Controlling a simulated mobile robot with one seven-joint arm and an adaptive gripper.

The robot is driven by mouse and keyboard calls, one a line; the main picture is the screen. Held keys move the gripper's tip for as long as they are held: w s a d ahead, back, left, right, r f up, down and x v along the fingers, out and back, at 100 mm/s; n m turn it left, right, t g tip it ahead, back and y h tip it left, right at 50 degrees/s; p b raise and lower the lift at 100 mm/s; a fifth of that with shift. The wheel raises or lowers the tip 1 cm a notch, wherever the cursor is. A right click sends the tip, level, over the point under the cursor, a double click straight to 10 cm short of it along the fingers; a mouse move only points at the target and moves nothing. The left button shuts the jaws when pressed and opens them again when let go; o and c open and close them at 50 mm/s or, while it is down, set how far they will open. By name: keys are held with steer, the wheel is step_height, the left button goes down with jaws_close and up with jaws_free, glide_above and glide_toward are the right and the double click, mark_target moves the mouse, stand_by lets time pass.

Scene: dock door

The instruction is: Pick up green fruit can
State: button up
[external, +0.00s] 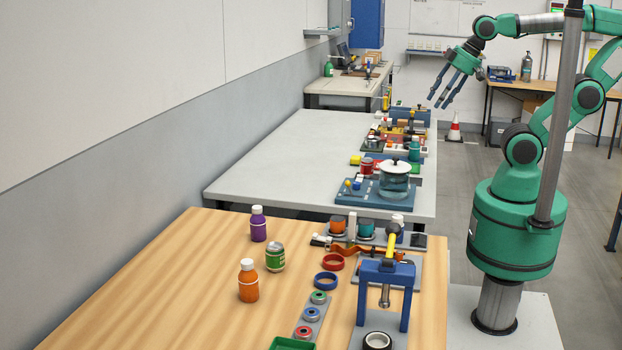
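The green fruit can (275,257) stands upright on the wooden table (185,268), with a silvery top and a green label. It is between a purple bottle (258,224) and an orange bottle (248,281), close to both but apart from them. My gripper (440,98) is high up at the upper right, with its fingers spread and nothing between them. It is far behind and above the can, over the area beyond the grey-white table. Nothing hides the can.
Red ring (333,262), blue ring (326,281), and a blue press frame (386,270) stand right of the can. The wooden table's left part is clear.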

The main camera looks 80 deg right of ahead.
steer(key=shift+o, duration=0.5)
steer(key=o, duration=0.5)
steer(key=shift+c, duration=0.2)
